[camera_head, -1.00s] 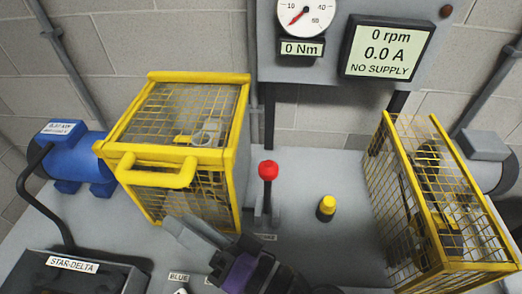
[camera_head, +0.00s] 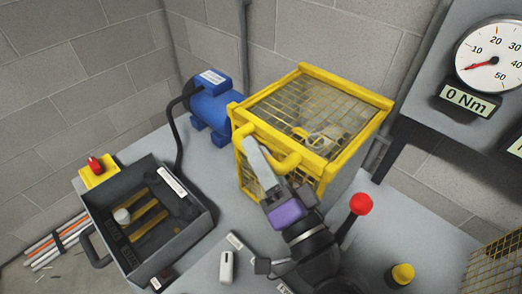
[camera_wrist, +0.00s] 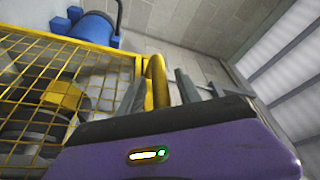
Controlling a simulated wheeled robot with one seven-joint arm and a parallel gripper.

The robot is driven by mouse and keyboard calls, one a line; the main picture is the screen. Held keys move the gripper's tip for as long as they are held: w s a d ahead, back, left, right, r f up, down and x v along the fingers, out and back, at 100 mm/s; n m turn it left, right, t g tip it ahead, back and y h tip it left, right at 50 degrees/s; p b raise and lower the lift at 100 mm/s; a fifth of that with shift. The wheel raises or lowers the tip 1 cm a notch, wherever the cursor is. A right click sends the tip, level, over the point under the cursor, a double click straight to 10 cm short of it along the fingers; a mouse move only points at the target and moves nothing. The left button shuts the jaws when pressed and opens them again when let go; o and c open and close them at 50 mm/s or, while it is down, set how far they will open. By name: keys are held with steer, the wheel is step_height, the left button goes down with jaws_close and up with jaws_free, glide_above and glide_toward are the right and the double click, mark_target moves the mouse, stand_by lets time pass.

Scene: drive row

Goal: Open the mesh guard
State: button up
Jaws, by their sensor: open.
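The mesh guard (camera_head: 318,108) is a yellow-framed wire cage over machinery on the bench, and it stands closed. Its yellow bar handle (camera_head: 288,165) sticks out from the front top edge. My gripper (camera_head: 258,160) is at the handle, with its fingers pointing up at it from the front. In the wrist view the handle (camera_wrist: 155,75) stands between the two spread fingers of my gripper (camera_wrist: 160,92), and the mesh (camera_wrist: 60,65) lies to the left. I cannot tell whether a finger touches the handle. The machinery inside is partly hidden by mesh.
A blue motor (camera_head: 213,100) sits left of the guard. A dark open-topped box (camera_head: 195,222) with a red knob stands front left. A red-knobbed lever (camera_head: 360,204) and a yellow button (camera_head: 403,273) are close on the right. A second cage (camera_head: 497,265) is farther right.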

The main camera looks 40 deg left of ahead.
steer(key=shift+a, duration=0.1)
jaws_close()
stand_by(1.4)
